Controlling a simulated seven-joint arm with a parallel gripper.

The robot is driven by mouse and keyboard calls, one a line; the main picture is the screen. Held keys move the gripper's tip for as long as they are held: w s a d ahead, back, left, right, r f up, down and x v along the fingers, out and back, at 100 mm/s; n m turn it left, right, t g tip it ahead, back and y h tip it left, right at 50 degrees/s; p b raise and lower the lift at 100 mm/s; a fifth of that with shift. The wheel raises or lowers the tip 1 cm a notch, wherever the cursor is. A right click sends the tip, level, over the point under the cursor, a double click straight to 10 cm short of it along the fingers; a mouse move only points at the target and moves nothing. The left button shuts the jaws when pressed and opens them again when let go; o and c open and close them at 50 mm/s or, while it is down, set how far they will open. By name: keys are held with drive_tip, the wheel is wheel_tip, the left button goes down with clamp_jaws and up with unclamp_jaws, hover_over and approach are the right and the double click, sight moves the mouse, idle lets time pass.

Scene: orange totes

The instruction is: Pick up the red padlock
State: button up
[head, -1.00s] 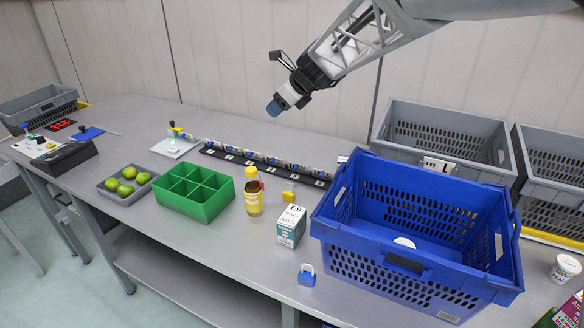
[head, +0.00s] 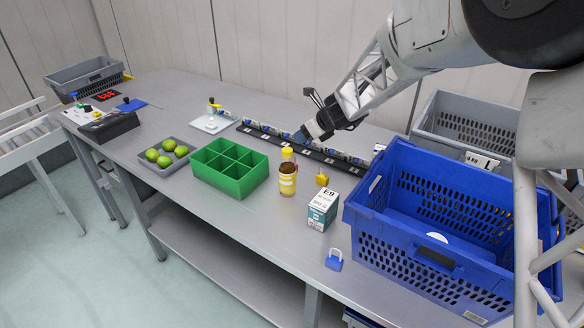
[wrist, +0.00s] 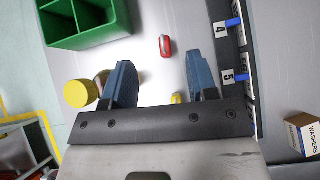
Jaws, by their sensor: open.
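The red padlock (wrist: 165,46) lies on the grey table in the wrist view, beyond my fingertips and roughly in line with the gap between them. In the head view I cannot make it out clearly; the yellow-capped bottle (head: 288,180) stands in front of that area. My gripper (wrist: 161,78) has its two blue fingers spread wide with nothing held. In the head view my gripper (head: 302,136) hangs above the back of the table, near the numbered rail. A yellow padlock (head: 322,179) sits right of the bottle, and a blue padlock (head: 334,260) is near the front edge.
A green divided box (head: 229,188) stands left of the bottle. A white-and-green carton (head: 322,212) and a large blue crate (head: 420,276) stand to the right. The numbered rail (head: 330,158) runs along the back. Limes lie in a grey tray (head: 148,168).

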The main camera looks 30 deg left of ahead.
wheel_tip(320, 180, down, 9)
drive_tip(key=shift+r, duration=0.1)
drive_tip(key=shift+a, duration=0.1)
drive_tip(key=shift+x, duration=1.3)
drive_tip(key=shift+x, duration=2.5)
drive_tip(key=shift+s, duration=0.1)
drive_tip(key=shift+c, duration=0.4)
clamp_jaws()
